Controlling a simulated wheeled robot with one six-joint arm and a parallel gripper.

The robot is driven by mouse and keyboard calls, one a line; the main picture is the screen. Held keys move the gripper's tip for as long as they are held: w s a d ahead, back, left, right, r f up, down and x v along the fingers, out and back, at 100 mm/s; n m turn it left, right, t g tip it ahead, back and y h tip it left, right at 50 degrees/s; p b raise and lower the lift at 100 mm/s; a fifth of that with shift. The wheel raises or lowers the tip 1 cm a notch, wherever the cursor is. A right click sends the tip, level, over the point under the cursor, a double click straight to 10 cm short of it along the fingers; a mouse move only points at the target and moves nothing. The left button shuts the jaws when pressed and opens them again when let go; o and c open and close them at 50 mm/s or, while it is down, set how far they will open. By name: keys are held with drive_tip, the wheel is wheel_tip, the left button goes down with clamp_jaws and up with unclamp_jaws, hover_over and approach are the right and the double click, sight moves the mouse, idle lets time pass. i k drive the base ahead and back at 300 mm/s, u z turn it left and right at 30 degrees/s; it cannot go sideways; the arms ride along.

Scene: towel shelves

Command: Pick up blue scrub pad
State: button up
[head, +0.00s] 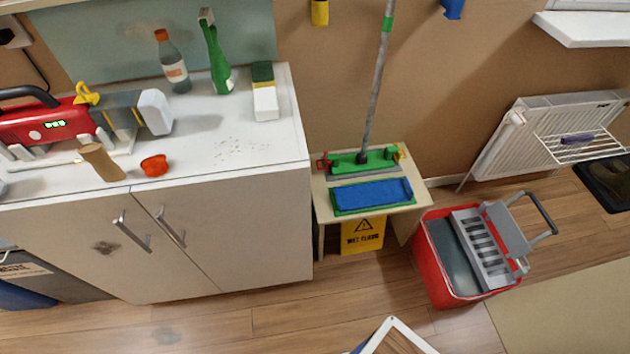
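The blue scrub pad (372,194) is a flat blue rectangle. It lies on a green backing on a small light wooden table (322,208) in the middle of the head view. Its top is uncovered and its long side runs roughly left to right. My gripper is not in view.
Behind the pad stands a green mop head (362,160) with a tall grey pole (378,80). A yellow wet floor sign (362,234) is under the table. A red bucket with wringer (436,262) stands right. A white cabinet (215,225) stands left. Floor (345,290) in front is mostly clear.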

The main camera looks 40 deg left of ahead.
sight(396, 190)
drive_tip(key=u, duration=0.75)
drive_tip(key=i, duration=1.05)
drive_tip(key=u, duration=0.5)
